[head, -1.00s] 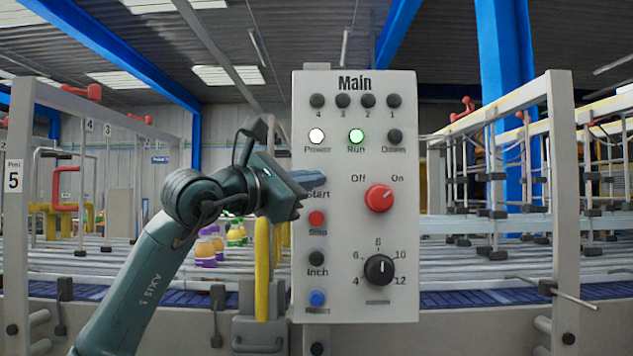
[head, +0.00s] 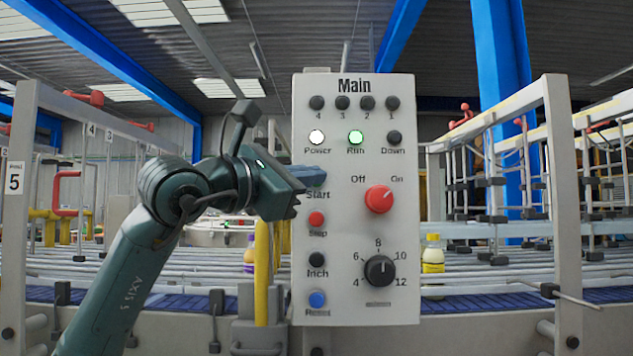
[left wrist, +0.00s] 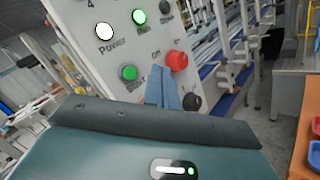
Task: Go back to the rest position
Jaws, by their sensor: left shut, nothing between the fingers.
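My left gripper (head: 313,177) is in front of the grey Main control panel (head: 340,250), at its left side. Its blue-grey fingers are shut with nothing between them. In the head view they cover the Start button. In the left wrist view the fingers (left wrist: 165,90) point at the panel, just right of the green Start button (left wrist: 128,73). I cannot tell whether they touch the panel. The white Power lamp (head: 316,137) and green Run lamp (head: 356,137) are lit. The red Off/On knob (head: 379,199) is turned towards On. My right gripper is not in view.
The black speed dial (head: 379,270) and blue Reset button (head: 316,299) are lower on the panel. A yellow post (head: 262,270) stands close to its left. Behind run conveyor rails and a blue belt (head: 470,298). A yellow bottle (head: 433,262) is right of the panel.

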